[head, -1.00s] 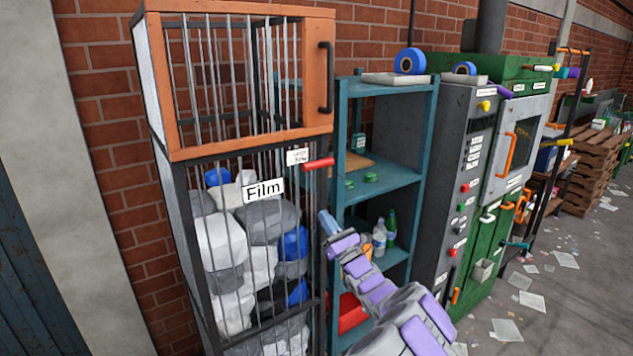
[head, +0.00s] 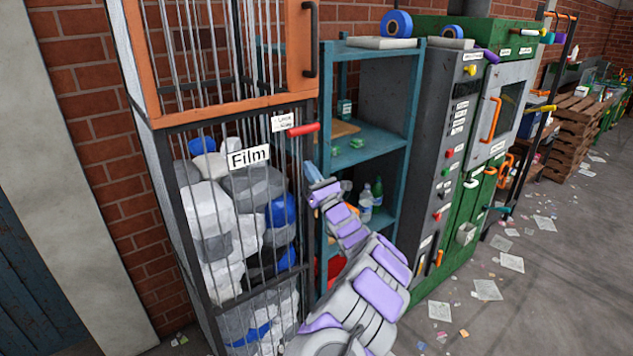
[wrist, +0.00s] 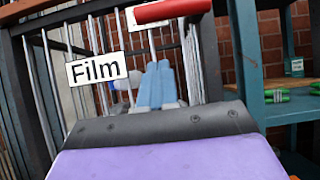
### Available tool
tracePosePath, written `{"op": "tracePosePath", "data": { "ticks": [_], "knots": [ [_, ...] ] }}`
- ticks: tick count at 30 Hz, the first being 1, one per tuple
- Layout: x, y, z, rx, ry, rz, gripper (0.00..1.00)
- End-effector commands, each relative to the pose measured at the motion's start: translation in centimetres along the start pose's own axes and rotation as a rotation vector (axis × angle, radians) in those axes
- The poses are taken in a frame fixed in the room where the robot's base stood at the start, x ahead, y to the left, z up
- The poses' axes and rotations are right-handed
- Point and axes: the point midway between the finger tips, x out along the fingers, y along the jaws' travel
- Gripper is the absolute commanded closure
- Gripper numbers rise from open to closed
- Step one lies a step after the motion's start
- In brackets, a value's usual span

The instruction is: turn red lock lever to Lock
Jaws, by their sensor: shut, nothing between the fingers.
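The red lock lever (head: 304,129) sticks out to the right from the upper right of the film cage, beside a small white label (head: 285,122) whose text is too small to read surely. In the wrist view the red lever (wrist: 172,11) lies across the top, roughly level. My gripper (head: 311,168) is shut and empty, with blue fingers pointing up, a little below the lever and apart from it. In the wrist view my gripper's fingers (wrist: 157,84) stand below the lever, in front of the cage bars.
The cage with the Film sign (head: 248,156) holds grey, white and blue bundles behind bars. An orange-framed door (head: 302,50) with a black handle is above. A teal shelf (head: 375,148) stands close on the right, then a grey and green machine (head: 455,150). Papers litter the floor.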

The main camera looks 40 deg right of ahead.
Motion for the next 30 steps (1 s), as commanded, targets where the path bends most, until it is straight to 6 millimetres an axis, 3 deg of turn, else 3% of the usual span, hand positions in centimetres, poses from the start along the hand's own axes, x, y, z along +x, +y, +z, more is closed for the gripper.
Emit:
{"op": "tracePosePath", "data": {
  "ticks": [6,12,30],
  "knots": [
    [4.1,0.2,-0.1,-0.002,-0.001,0.004,1.00],
    [5.9,0.0,2.3,0.001,-0.003,0.000,1.00],
    [6.7,0.0,2.9,0.005,0.000,-0.002,1.00]
  ]
}}
